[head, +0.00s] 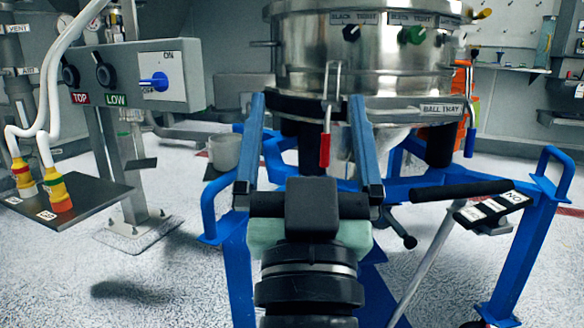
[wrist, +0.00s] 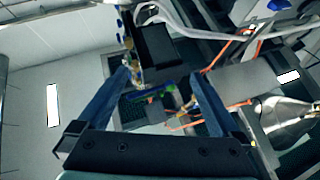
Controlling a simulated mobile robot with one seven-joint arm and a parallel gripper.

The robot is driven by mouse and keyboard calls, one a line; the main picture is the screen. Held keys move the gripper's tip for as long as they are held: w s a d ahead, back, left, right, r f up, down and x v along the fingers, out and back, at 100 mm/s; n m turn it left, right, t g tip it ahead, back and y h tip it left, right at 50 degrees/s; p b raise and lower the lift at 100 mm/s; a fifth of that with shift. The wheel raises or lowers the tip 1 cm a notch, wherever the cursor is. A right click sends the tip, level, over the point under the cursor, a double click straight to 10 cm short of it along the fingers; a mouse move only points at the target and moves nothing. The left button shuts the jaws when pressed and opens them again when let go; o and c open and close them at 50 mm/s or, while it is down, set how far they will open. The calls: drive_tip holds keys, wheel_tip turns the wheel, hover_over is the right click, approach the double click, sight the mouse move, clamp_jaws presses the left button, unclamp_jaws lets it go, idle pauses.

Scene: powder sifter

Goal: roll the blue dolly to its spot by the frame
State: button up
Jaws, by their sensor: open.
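Blue tubular metalwork (head: 528,240) with a looped handle on each side stands around and under the steel sifter (head: 375,55) in the head view. I cannot tell which of these blue parts are the dolly and which the frame. My gripper (head: 307,100) points forward at the sifter with its two long blue fingers spread wide. Nothing is between the fingers in the wrist view (wrist: 160,73). My arm and gripper hide the middle of the blue metalwork. In the wrist view the scene is tilted, and I cannot pick out the dolly there.
A grey control box (head: 130,78) with knobs stands at left above a dark plate (head: 85,200) holding two yellow-and-red fittings. A black grip bar (head: 462,190) and a labelled plate (head: 490,210) stick out at right. Speckled floor (head: 130,275) is open at lower left.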

drive_tip(key=s+a+r+t, duration=0.1)
drive_tip(key=s+r+t, duration=0.1)
drive_tip(key=s+r, duration=0.65)
wheel_tip(320, 180, up, 56)
drive_tip(key=p, duration=5.5)
drive_tip(key=shift+w+a+n+y, duration=0.25)
drive_tip(key=shift+w+n+y, duration=0.05)
drive_tip(key=shift+w+y, duration=0.1)
drive_tip(key=shift+f, duration=0.1)
